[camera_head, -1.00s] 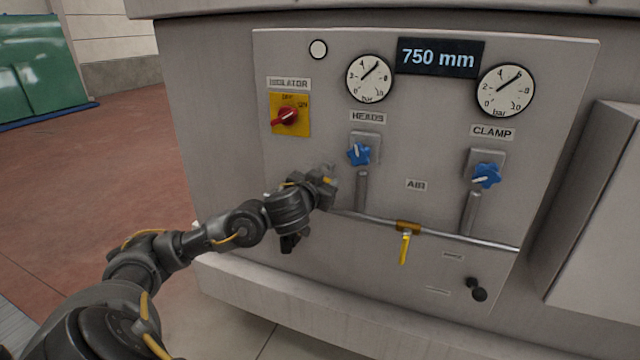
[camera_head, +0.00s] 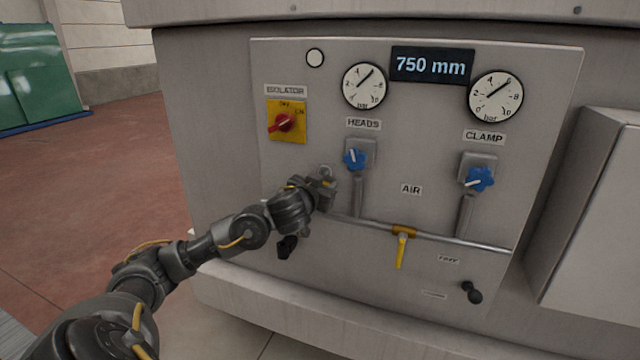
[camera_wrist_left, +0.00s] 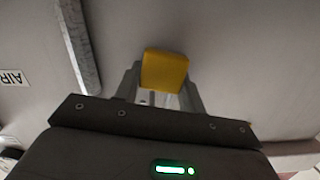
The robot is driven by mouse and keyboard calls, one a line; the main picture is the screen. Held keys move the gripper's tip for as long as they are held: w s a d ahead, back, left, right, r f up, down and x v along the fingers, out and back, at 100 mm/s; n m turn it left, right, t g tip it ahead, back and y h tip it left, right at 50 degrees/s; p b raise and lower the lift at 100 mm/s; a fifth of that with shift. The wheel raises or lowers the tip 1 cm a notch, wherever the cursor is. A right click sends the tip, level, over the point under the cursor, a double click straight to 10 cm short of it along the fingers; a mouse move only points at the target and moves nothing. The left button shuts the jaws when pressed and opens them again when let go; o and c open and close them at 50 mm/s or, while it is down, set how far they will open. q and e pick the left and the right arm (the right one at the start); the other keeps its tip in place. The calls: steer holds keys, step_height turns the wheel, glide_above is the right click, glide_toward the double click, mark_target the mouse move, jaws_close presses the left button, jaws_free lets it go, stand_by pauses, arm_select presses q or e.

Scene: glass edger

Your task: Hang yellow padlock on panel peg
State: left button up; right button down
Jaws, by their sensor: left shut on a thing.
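The yellow padlock is held in my left gripper (camera_head: 328,180), which is shut on it in front of the panel, left of the HEADS valve. In the left wrist view the padlock's yellow body (camera_wrist_left: 165,70) sits between the fingertips against the grey panel face. Its shackle does not show clearly. The grey panel (camera_head: 415,150) faces me. I cannot make out a certain peg. A dark stub (camera_head: 287,246) shows below my left gripper, and a black knob-like part (camera_head: 471,292) is at the lower right. My right gripper does not show.
A red isolator switch (camera_head: 282,123) on a yellow plate is up and left of the gripper. Blue star knobs (camera_head: 355,159) and a pipe with a yellow lever (camera_head: 401,250) are to the right. A grey box (camera_head: 590,215) stands out at the right.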

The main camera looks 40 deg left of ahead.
arm_select(q)
steer(key=shift+f, duration=0.2)
steer(key=o, duration=1.1)
steer(key=shift+w+d, duration=0.15)
steer(key=shift+r, duration=0.1)
